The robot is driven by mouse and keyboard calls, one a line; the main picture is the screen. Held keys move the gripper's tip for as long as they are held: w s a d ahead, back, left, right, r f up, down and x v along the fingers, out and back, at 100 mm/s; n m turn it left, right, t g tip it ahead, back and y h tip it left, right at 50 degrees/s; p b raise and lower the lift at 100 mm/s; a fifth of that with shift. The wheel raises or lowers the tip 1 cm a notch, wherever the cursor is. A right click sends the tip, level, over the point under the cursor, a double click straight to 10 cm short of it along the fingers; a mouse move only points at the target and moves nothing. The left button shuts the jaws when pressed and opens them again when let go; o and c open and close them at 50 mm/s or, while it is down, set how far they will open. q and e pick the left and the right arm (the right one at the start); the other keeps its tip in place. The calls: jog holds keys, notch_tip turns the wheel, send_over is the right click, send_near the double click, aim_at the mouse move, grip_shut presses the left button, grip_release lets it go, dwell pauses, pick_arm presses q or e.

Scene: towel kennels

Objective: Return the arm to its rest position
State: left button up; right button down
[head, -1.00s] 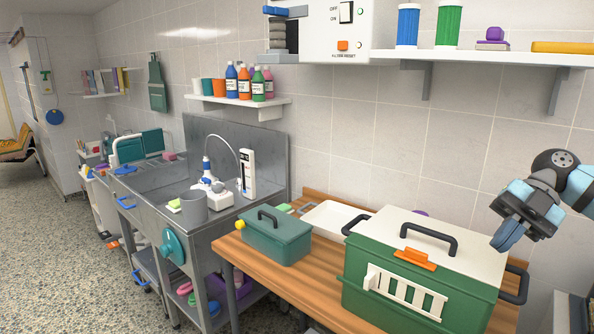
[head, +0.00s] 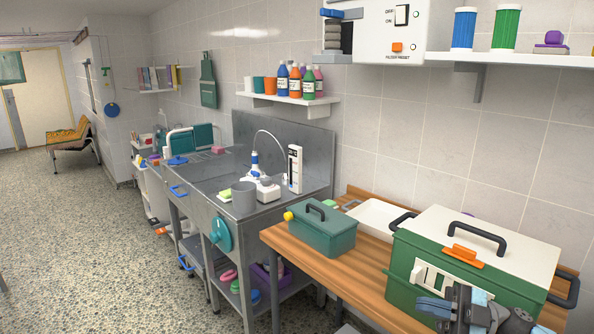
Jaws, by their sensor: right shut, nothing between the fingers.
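My right gripper (head: 434,306) is at the lower right of the head view. Its fingers are shut with nothing between them. It shows in front of the large green carrier box (head: 410,292) with a cream lid, and hides the lower part of that box's front. I cannot tell how wide the gap between them is. My left gripper is not in view.
The carrier box stands on a wooden bench (head: 350,270) beside a smaller teal box (head: 322,232) and a white tray (head: 375,218). A steel sink unit (head: 205,208) stands left of the bench. A wall shelf (head: 535,58) hangs above. The floor at left (head: 70,240) is clear.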

jog(key=s+a+f+m+t+h, duration=0.2)
jog(key=f+m+t+h, duration=0.45)
jog(key=f+m, duration=0.25)
jog(key=s+a+f+m+t+h, duration=0.1)
jog(key=s+f+m+t+h, duration=0.1)
jog(key=f+m+t+h, duration=0.45)
jog(key=s+a+f+m+g+h, duration=0.2)
jog(key=s+f+m+g, duration=0.1)
jog(key=s+f, duration=0.5)
jog(key=s+a+f+m+g+h, duration=0.1)
jog(key=s+f+m+g+h, duration=0.15)
jog(key=s+f, duration=0.55)
pick_arm(q)
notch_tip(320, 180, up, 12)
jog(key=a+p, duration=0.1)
jog(key=p, duration=1.2)
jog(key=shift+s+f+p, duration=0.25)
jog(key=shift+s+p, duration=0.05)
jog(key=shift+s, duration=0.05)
pick_arm(e)
notch_tip(320, 180, up, 10)
jog(key=w, duration=0.1)
jog(key=shift+w+d+f, duration=0.2)
jog(key=shift+w+d, duration=0.1)
jog(key=shift+d, duration=0.15)
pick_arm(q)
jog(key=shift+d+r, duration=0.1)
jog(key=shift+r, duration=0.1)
pick_arm(e)
jog(key=shift+g, duration=0.25)
